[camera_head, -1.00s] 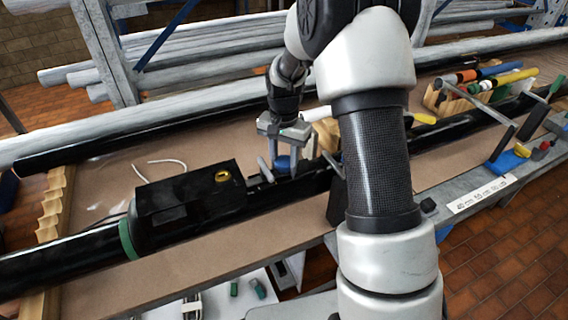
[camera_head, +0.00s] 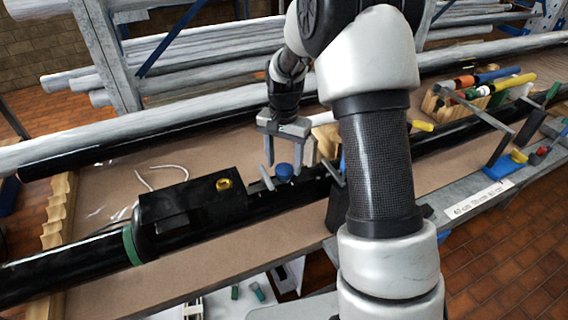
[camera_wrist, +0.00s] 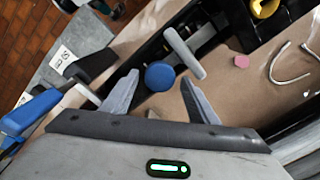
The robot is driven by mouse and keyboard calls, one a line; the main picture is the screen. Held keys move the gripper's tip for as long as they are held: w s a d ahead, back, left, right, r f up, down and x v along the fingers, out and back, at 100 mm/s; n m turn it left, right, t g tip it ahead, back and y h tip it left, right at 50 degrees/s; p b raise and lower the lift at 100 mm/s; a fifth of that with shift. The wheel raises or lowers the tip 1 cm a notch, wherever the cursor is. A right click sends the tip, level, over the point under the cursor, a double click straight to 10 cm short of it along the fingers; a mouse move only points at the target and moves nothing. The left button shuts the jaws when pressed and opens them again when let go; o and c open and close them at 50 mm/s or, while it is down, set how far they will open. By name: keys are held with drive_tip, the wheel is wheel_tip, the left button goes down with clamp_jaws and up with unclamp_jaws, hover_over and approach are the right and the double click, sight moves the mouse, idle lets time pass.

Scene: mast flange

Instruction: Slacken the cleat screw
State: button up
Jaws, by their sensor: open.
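A round blue knob (camera_head: 284,171), which looks like the head of the cleat screw, sits on the black fittings along the dark mast. In the wrist view the blue knob (camera_wrist: 160,76) lies between and just beyond the fingertips. My gripper (camera_head: 284,160) is open and empty above the knob; its fingers (camera_wrist: 160,88) stand on either side with gaps. I see no contact between finger and knob. A grey bar (camera_wrist: 184,52) lies next to the knob, and the knob's lower part is hidden.
A black box with a brass-yellow ring (camera_head: 224,184) sits on the mast to the left. A clamp (camera_head: 505,145) and colored-handled tools (camera_head: 490,80) stand to the right. A white cord (camera_head: 162,170) lies on the brown bench top (camera_head: 105,180).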

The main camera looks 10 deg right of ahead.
drive_tip(key=shift+r, duration=0.55)
